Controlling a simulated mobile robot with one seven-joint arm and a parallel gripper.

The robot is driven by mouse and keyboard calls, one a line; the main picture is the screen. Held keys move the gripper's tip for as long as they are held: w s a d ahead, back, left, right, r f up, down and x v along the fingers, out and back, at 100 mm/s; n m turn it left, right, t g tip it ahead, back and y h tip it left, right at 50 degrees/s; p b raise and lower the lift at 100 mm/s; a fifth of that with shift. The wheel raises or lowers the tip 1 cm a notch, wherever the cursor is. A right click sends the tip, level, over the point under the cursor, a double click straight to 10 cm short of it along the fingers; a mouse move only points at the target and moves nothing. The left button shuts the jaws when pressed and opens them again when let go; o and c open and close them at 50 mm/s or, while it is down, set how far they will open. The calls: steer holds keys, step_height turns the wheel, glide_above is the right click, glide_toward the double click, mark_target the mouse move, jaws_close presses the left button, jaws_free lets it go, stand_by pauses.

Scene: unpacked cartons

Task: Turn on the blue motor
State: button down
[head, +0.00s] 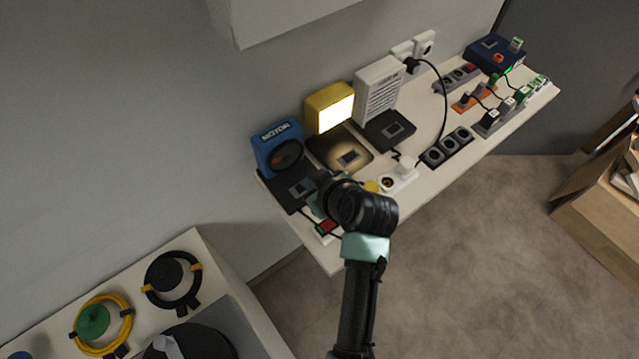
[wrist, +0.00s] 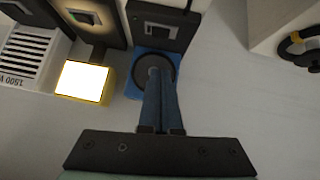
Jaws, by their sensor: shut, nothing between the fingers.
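The blue motor (head: 278,140) stands at the near left end of the white shelf, against the wall. It is a blue block marked "MOTOR" with a round dark disc on its front. Its black base (head: 289,190) has a grey-framed switch. In the wrist view the motor (wrist: 133,84) shows behind my fingers, with the switch (wrist: 163,14) at the top. My gripper (wrist: 155,76) is shut and empty, its fingertips overlapping the disc in the picture; I cannot tell whether they touch. In the head view my arm hides part of the base.
A lit yellow lamp (head: 328,107) and a white heater-like unit (head: 379,88) stand right of the motor. Power strips (head: 447,147) and cables lie along the shelf. A lower table (head: 205,252) holds coiled cables (head: 172,279). Cartons (head: 598,195) stand at right; the floor between is clear.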

steer(key=shift+v, duration=2.2)
steer(key=d+b, duration=0.1)
steer(key=b, duration=0.3)
steer(key=shift+w+r, duration=0.15)
steer(key=shift+w, duration=0.25)
